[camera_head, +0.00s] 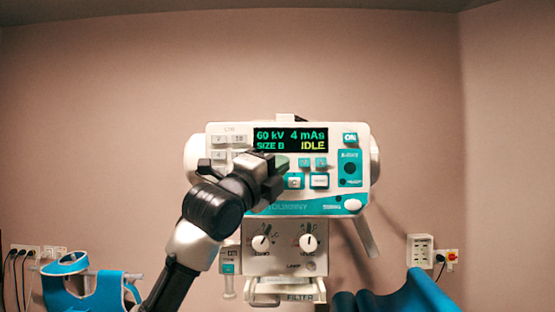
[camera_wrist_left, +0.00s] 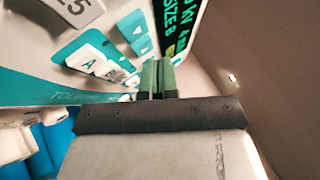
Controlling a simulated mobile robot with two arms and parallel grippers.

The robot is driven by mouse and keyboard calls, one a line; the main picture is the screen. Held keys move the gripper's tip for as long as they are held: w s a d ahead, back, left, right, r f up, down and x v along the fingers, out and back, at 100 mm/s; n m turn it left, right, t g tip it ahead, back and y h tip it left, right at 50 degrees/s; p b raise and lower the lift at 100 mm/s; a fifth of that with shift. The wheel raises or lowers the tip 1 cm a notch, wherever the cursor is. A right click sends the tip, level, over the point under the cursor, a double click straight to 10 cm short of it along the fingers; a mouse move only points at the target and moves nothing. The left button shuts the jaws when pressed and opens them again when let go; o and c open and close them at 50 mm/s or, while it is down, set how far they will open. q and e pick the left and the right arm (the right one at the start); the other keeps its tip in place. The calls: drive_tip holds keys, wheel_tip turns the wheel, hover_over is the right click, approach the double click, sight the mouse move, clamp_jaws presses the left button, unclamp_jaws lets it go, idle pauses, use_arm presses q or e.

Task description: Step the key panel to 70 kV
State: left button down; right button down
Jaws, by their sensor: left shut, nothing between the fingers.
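The key panel (camera_head: 335,200) is a white and teal unit facing me in the head view. Its display (camera_head: 290,139) reads 60 kV, 4 mAs, SIZE B and IDLE. Keys show left of the display, below it and at its right, where a teal ON key (camera_head: 350,138) sits. My left gripper (camera_head: 280,163) is shut and empty, in front of the panel just below the display, and its arm hides some keys. In the left wrist view the shut green fingertips (camera_wrist_left: 158,75) are close to the panel face beside the display (camera_wrist_left: 181,22); I cannot tell whether they touch it.
Below the panel is a grey box with two white knobs (camera_head: 309,243). A wall socket (camera_head: 420,250) is at the right. The wall above the panel is clear.

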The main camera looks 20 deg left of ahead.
use_arm(q)
drive_tip(key=shift+w+a+p, duration=0.15)
drive_tip(key=shift+w+p, duration=0.25)
drive_tip(key=shift+p, duration=0.05)
idle(0.7)
drive_tip(key=shift+s, duration=0.2)
drive_tip(key=shift+s+d+b, duration=0.25)
drive_tip(key=shift+s+b, duration=0.1)
drive_tip(key=shift+s, duration=0.25)
drive_tip(key=s+b, duration=0.1)
drive_tip(key=s, duration=0.1)
drive_tip(key=s+d, duration=0.1)
drive_tip(key=s, duration=0.1)
drive_tip(key=shift+s+d+b, duration=0.2)
drive_tip(key=shift+s+b, duration=0.15)
idle(2.5)
